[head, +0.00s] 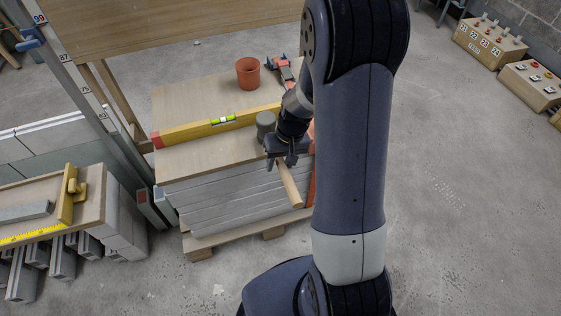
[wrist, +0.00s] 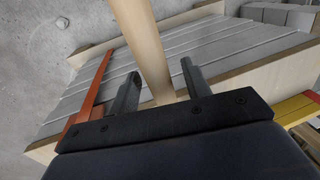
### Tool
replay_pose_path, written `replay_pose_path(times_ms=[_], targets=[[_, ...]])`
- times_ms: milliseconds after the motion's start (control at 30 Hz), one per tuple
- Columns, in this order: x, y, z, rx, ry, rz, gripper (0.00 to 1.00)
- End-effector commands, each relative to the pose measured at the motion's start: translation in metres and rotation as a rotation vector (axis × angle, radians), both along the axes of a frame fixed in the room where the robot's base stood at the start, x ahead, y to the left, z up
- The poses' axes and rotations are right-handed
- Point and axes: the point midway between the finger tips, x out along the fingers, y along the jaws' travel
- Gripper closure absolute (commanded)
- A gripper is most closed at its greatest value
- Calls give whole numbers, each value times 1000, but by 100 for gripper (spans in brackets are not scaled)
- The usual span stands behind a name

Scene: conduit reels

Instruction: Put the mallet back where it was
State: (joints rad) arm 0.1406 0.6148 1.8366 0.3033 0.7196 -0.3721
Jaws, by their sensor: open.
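The mallet has a grey head (head: 265,122) and a pale wooden handle (head: 290,187). It lies on the wooden board (head: 190,158) on top of the stack, with the handle reaching out past the board's front edge. My gripper (head: 284,158) is at the handle, just in front of the head, and hides part of it. In the wrist view the handle (wrist: 148,45) runs between the two open, spread fingers (wrist: 160,70). A gap shows on the right side of the handle. The mallet head is out of the wrist view.
A yellow spirit level (head: 215,123) lies across the board behind the mallet. A terracotta pot (head: 248,74) and a red-ended tool (head: 283,66) are further back. An orange strip (wrist: 92,90) stands by the stack's side.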

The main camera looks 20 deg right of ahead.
Motion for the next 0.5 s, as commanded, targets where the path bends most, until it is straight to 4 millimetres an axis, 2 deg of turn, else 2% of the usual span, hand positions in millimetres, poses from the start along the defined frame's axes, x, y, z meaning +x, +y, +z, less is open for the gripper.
replay_pose_path(times_ms=[500], targets=[[-1,-19,96,-1,-5,-2,54]])
